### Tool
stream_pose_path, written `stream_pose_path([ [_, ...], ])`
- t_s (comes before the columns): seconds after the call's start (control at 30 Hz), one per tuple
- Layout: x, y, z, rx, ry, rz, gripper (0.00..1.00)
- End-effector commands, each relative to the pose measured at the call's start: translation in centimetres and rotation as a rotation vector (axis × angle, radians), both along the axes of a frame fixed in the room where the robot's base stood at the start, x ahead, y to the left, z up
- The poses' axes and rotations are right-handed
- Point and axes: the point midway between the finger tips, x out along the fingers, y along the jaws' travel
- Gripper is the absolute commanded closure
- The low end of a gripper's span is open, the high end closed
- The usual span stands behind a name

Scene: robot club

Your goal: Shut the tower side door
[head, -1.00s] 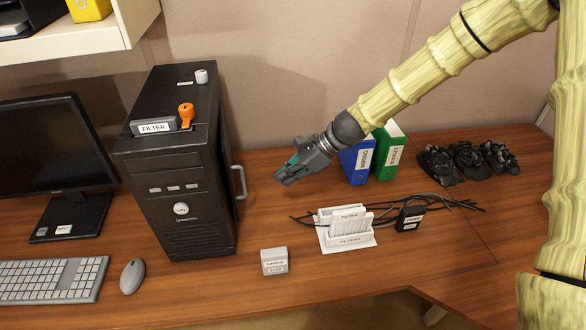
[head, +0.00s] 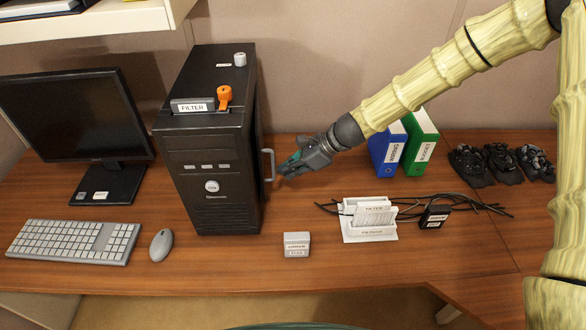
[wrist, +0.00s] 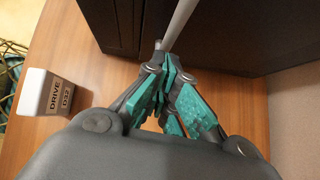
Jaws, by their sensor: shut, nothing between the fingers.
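The black computer tower (head: 208,150) stands upright on the desk, left of my gripper. Its side door (head: 259,140) is on the right face, seen nearly edge-on, with a grey bar handle (head: 269,165). I cannot tell how far the door stands off the tower. My gripper (head: 284,172) is shut and empty, with its tips at or very near the handle. In the wrist view the teal-padded fingers (wrist: 168,75) point at the dark door panel (wrist: 220,40), and the light handle bar (wrist: 180,22) runs up from the tips. Contact is not clear.
A small grey labelled box (head: 297,245) lies on the desk in front. A white filter rack (head: 368,220), black cables and blue (head: 387,150) and green (head: 421,142) binders are to the right. A filter (head: 192,105) and an orange knob (head: 224,95) are on the tower top.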

Motion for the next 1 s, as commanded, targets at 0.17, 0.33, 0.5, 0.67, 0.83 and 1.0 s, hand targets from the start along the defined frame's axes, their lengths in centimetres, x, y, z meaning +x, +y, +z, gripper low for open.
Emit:
stream_pose_path([
  [0.17,0.0,0.0,0.0,0.0,0.0,0.0,1.0],
  [0.33,-0.5,1.4,0.0,0.002,0.0,0.004,1.0],
  [0.5,-0.9,2.4,0.0,0.001,0.0,0.001,1.0],
  [0.67,-0.9,2.6,0.0,0.002,0.0,0.004,1.0],
  [0.83,-0.9,2.3,0.1,0.002,0.0,0.005,1.0],
  [1.0,-1.1,0.5,0.3,0.002,0.002,0.002,1.0],
])
